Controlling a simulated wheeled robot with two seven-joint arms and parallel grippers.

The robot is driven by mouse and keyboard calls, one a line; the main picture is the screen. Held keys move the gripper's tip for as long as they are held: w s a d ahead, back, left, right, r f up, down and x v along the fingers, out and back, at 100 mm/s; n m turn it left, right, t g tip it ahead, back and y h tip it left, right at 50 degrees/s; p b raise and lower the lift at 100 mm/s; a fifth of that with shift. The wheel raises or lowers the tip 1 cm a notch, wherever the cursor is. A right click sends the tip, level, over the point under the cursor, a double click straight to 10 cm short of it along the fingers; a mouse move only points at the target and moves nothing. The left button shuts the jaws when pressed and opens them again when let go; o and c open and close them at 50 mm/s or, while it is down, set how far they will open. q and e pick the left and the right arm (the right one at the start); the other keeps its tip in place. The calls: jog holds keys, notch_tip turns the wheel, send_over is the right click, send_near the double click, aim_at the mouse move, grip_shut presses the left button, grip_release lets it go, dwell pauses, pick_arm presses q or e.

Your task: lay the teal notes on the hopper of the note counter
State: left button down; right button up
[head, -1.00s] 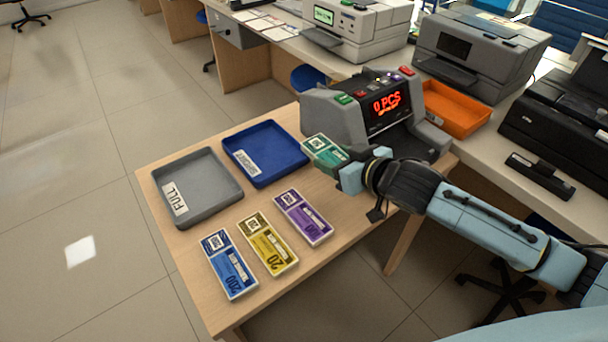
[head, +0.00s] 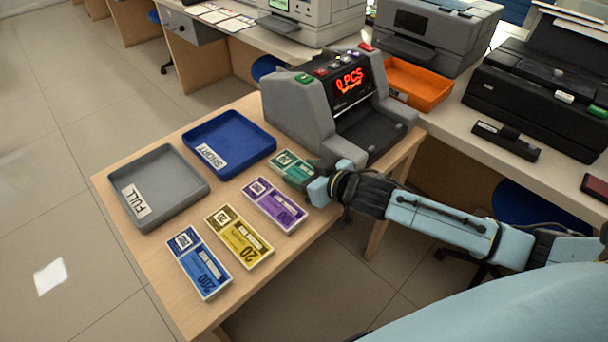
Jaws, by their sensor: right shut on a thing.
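The teal notes (head: 287,164) are a flat bundle at the near left of the note counter (head: 325,120), just behind the purple notes. My right gripper (head: 312,184) is shut on their right end and hides part of them. I cannot tell whether they touch the table or hang slightly above it. The grey note counter stands at the back of the wooden table, its red display reading 0 PCS. Its dark hopper area (head: 372,132) looks empty. My left gripper is out of view.
Purple notes (head: 275,204), yellow notes (head: 240,237) and blue notes (head: 199,263) lie in a row on the table (head: 150,262). A grey FULL tray (head: 185,160) and a blue tray (head: 245,122) lie left of the counter. An orange tray (head: 420,85) sits on the desk behind.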

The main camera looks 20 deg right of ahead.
dwell(0.3)
jog(key=shift+f, duration=0.2)
jog(key=o, duration=1)
